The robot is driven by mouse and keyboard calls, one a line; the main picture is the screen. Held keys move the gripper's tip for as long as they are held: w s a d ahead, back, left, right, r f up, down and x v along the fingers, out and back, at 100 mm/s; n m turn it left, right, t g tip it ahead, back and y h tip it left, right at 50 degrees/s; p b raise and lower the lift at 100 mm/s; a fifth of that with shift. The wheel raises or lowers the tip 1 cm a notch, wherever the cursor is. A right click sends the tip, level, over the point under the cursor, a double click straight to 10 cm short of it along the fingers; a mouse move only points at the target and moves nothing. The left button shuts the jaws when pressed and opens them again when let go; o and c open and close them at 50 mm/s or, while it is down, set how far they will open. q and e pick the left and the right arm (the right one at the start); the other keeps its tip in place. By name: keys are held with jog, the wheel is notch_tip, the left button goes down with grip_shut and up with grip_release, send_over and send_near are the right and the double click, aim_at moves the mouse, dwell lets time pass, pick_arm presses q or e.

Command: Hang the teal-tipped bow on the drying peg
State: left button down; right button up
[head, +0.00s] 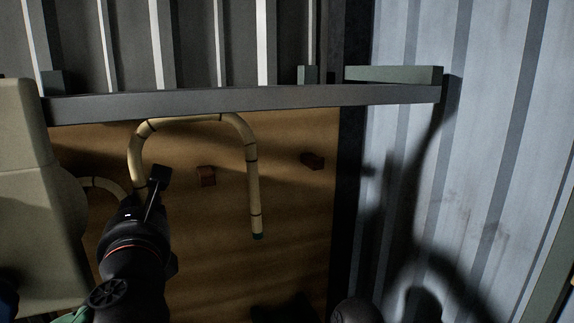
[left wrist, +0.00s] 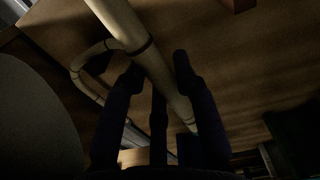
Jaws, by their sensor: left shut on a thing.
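The bow (head: 253,165) is a pale rattan cane with dark rings, bent into an upside-down U, with a teal tip (head: 258,237) on its right leg. Its bend is just under a grey horizontal bar (head: 240,98); I cannot tell whether they touch. My left gripper (head: 154,185) is shut on the left leg. In the left wrist view the cane (left wrist: 125,28) runs between my two fingers (left wrist: 155,72). That leg's lower end is hidden by the gripper in the head view. I cannot clearly make out the drying peg.
Another curved cane (head: 98,183) shows at the left, also in the left wrist view (left wrist: 76,68). Two reddish blocks (head: 206,176) (head: 312,160) lie on the brown wooden surface (head: 300,215). Green-grey pieces (head: 395,74) are at the bar. A corrugated wall (head: 490,130) stands right.

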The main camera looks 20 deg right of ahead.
dwell(0.6)
pick_arm(q)
jog(key=d+f+g+b, duration=0.1)
jog(key=d+f, duration=0.3)
jog(key=d, duration=0.5)
jog(key=w+d+f+b, duration=0.1)
jog(key=d+f, duration=0.2)
jog(key=d, duration=0.7)
jog(key=d+f+g+b, duration=0.15)
jog(key=d+f, duration=0.25)
jog(key=d, duration=0.5)
jog(key=shift+t, duration=0.45)
jog(key=shift+w+d+f+p, duration=0.1)
jog(key=shift+w+f+p, duration=0.35)
jog(key=shift+w, duration=1.4)
jog(key=shift+w+a+f+p, duration=0.1)
jog(key=shift+w+p, duration=0.7)
jog(key=shift+w, duration=1)
jog(key=shift+w+d+f+p, duration=0.15)
jog(key=shift+w+p, duration=0.45)
jog(key=shift+w, duration=1.25)
jog(key=c, duration=0.9)
grip_release()
jog(key=shift+s, duration=0.1)
